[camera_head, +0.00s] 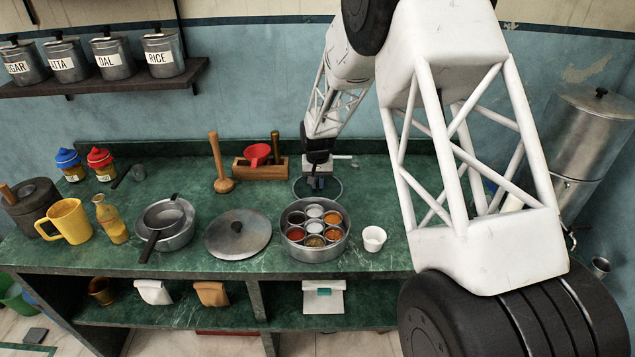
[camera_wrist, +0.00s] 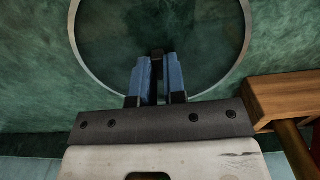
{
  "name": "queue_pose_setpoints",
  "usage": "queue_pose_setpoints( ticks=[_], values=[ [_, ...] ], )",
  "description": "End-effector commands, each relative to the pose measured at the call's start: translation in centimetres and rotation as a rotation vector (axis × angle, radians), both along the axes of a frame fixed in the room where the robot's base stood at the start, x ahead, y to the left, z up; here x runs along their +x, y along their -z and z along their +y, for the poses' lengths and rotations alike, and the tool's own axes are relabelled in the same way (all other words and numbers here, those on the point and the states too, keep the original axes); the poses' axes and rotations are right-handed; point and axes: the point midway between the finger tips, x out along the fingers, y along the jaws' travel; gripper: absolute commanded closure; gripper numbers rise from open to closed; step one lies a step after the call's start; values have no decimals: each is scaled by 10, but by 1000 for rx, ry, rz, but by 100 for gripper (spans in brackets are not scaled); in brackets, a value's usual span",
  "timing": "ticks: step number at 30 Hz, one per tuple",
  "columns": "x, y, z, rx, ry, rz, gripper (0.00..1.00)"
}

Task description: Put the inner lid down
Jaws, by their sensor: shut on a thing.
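The inner lid is a round, see-through disc with a thin metal rim, at the back of the green counter in the head view (camera_head: 329,190). It also fills the upper middle of the wrist view (camera_wrist: 190,35). My gripper (camera_head: 316,181) is over the lid, pointing down. In the wrist view its blue fingers (camera_wrist: 160,60) are close together on the lid, inside the rim. The gripped part is mostly hidden between them. I cannot tell whether the lid touches the counter. The round steel spice box (camera_head: 343,249) stands open in front, with several filled cups inside.
A steel lid with a black knob (camera_head: 238,240) lies left of the spice box. A white cup (camera_head: 374,239) stands to its right. A wooden rack (camera_head: 262,172) is close left of my gripper. Nested pans (camera_head: 168,225) stand further left. Some counter is free between these.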

Motion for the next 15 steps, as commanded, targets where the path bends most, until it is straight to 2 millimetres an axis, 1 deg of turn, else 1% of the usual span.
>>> queue_pose_setpoints(
  ticks=[5, 6, 10, 15],
  values=[
    [0, 3, 0, 0, 0, 0, 100],
    [0, 3, 0, 0, 0, 0, 84],
    [0, 3, 0, 0, 0, 0, 64],
    [0, 3, 0, 0, 0, 0, 63]
  ],
)
